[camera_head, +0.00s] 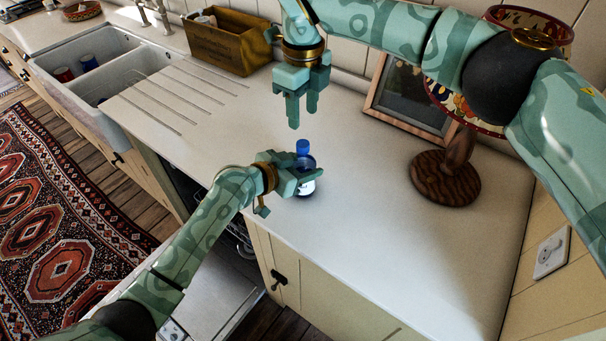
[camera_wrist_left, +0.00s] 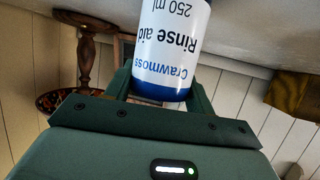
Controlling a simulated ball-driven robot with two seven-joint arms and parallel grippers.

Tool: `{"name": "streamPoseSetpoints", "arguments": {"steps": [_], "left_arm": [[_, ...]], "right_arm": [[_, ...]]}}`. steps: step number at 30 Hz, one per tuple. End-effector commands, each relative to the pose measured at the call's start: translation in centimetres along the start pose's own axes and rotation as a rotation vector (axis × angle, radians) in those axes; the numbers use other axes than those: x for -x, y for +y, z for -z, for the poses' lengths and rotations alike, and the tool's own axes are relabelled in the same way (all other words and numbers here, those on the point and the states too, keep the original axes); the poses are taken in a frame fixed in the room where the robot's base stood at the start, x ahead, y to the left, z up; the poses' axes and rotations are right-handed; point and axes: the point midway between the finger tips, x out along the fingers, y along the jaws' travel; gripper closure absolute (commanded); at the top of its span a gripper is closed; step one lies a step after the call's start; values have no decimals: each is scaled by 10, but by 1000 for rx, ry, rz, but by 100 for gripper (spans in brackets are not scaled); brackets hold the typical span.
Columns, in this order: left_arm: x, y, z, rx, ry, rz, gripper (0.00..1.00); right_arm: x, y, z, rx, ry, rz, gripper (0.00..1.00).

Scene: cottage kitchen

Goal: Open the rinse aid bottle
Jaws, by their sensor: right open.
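The rinse aid bottle (camera_head: 307,187) stands upright on the white counter (camera_head: 370,235) near its front edge, with a blue cap (camera_head: 302,147) on top. Its white label with blue print shows upside down in the left wrist view (camera_wrist_left: 172,45). My left gripper (camera_head: 304,176) is shut around the bottle's body below the cap, and its fingers hide part of the bottle. My right gripper (camera_head: 303,117) is open and empty, pointing down above the cap and apart from it.
A wooden crate (camera_head: 228,42) and a sink (camera_head: 85,75) are at the left. A picture frame (camera_head: 405,100) leans at the back wall. A lamp with a wooden base (camera_head: 446,177) stands at the right. The counter's front right is clear.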

Motion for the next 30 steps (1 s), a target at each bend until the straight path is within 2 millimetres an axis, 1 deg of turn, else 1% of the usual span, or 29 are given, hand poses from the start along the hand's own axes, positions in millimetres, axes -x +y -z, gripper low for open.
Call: {"name": "streamPoseSetpoints", "arguments": {"steps": [1, 2, 3, 4, 8, 11, 14, 30], "left_arm": [[0, 0, 0, 0, 0, 0, 73], [0, 0, 0, 0, 0, 0, 81], [0, 0, 0, 0, -1, 0, 93], [0, 0, 0, 0, -1, 0, 100], [0, 0, 0, 0, -1, 0, 100], [0, 0, 0, 0, -1, 0, 100], [0, 0, 0, 0, -1, 0, 100], [0, 0, -1, 0, -1, 0, 100]], "right_arm": [[0, 0, 0, 0, 0, 0, 57], [0, 0, 0, 0, 0, 0, 57], [0, 0, 0, 0, 0, 0, 57], [0, 0, 0, 0, 1, -1, 57], [-7, 7, -2, -19, -7, -30, 57], [-6, 7, -3, -193, -7, -32, 57], [-6, 8, -4, -462, -4, -35, 57], [-1, 2, -3, -2247, 10, -17, 57]]}}
